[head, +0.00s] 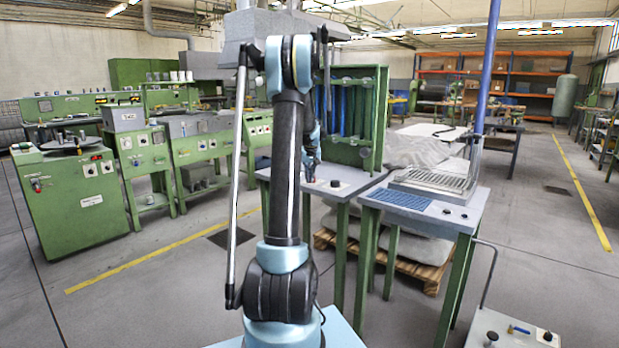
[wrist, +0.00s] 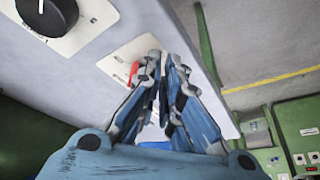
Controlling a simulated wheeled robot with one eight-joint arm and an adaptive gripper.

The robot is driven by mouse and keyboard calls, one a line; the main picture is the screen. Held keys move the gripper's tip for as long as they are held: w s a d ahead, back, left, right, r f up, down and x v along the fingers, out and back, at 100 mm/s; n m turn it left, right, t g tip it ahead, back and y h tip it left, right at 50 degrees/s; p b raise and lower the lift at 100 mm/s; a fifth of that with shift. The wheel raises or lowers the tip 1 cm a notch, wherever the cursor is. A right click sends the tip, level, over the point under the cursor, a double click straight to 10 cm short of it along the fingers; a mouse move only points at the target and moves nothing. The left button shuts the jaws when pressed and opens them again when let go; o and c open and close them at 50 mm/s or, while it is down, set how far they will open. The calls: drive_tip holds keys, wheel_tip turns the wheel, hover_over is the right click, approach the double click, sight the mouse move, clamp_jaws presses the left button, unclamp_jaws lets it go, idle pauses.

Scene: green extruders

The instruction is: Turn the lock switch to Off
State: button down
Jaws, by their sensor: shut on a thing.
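The red lock switch (wrist: 133,72) sits on a white plate (wrist: 115,62) on the grey panel. Only a small red part shows at the left side of my gripper (wrist: 166,62); the rest is hidden behind the fingers. The fingertips are close together over the plate, shut on the switch. The switch's exact angle and the plate's printed marks cannot be read. In the head view my gripper (head: 311,172) points down at the top of the grey table (head: 352,192), partly behind my arm.
A black round knob (wrist: 45,14) on its own white plate is at the upper left of the wrist view; it also shows in the head view (head: 335,183). A green frame (head: 380,120) stands behind the table. A second table (head: 465,215) is to the right.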

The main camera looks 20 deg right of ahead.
drive_tip(key=shift+w+d+r, duration=0.15)
drive_tip(key=shift+w, duration=0.35)
drive_tip(key=shift+d+r, duration=0.1)
drive_tip(key=shift+d, duration=0.4)
drive_tip(key=shift+s, duration=0.4)
drive_tip(key=s+a+r, duration=0.5)
drive_tip(key=s+r, duration=0.1)
drive_tip(key=r, duration=0.2)
drive_tip(key=shift+s+r, duration=0.3)
drive_tip(key=shift+r, duration=0.05)
